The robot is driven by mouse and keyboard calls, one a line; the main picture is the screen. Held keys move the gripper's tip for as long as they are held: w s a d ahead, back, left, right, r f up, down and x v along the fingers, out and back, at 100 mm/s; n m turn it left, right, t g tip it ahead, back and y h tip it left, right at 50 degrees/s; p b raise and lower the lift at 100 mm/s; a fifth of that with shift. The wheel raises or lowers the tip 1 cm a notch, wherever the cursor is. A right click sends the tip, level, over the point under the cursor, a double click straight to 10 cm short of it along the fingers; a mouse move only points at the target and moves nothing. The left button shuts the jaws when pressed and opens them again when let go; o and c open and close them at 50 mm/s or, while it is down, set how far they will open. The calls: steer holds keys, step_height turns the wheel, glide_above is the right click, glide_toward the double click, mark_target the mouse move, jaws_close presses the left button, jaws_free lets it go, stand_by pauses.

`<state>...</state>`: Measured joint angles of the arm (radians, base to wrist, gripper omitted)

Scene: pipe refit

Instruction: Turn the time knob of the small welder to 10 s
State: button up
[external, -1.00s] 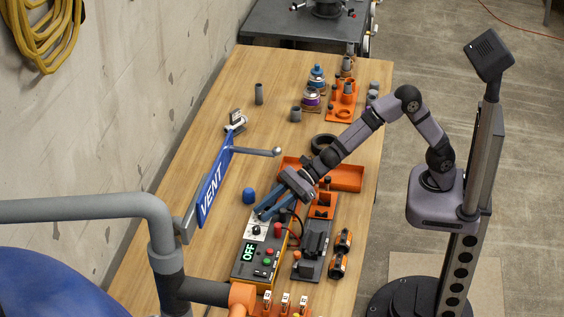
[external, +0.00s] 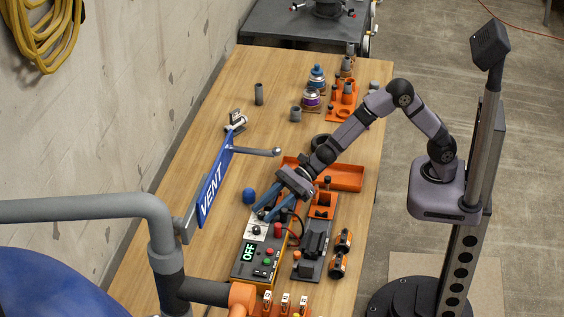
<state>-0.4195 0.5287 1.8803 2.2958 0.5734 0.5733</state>
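The small welder (external: 249,270) is a yellow-edged box near the front of the bench, with a lit green "OFF" display (external: 249,252) and red and green buttons. A pale panel at its far end carries a dark knob (external: 256,230); its scale is too small to read. My gripper (external: 262,213) reaches down from the upper right. Its two blue fingers are spread apart with nothing seen between them. The tips are just beyond the knob, over or near the panel's far edge; I cannot tell their height or any contact.
A red knob or plug (external: 277,230) and a black cable are close right of the panel. The blue VENT sign (external: 211,180) and grey pipe (external: 90,210) are at left. An orange tray (external: 345,178) lies behind my gripper.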

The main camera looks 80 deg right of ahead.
steer(key=shift+w+d+r+n+g+y+p, duration=0.15)
steer(key=shift+r+n+g+y+p, duration=0.35)
steer(key=shift+p, duration=1.75)
steer(key=n+g+p, duration=0.1)
steer(key=p, duration=0.2)
steer(key=shift+w+f+n+g+y, duration=0.1)
steer(key=shift+f+n+g+y, duration=0.05)
steer(key=shift+n+g+y, duration=0.25)
steer(key=n+g+p, duration=0.1)
steer(key=p, duration=0.1)
steer(key=n+g+y+p, duration=0.1)
steer(key=g+p, duration=0.1)
steer(key=shift+w+f+n, duration=0.2)
steer(key=shift+n, duration=0.2)
steer(key=b+v, duration=0.2)
steer(key=v, duration=0.5)
steer(key=shift+s+d, duration=0.25)
steer(key=shift+d, duration=0.1)
steer(key=s+d+r+n+g+h+p, duration=0.1)
steer(key=s+d+n+h, duration=0.2)
steer(key=s, duration=0.8)
steer(key=s+d+r+n+g+h+p, duration=0.1)
steer(key=s+d+n+h, duration=0.2)
steer(key=s+d+n, duration=0.5)
steer(key=s+n, duration=0.1)
steer(key=s, duration=0.2)
steer(key=shift+s+r+h+p, duration=0.15)
steer(key=shift+h+p, duration=0.25)
steer(key=shift+d, duration=0.1)
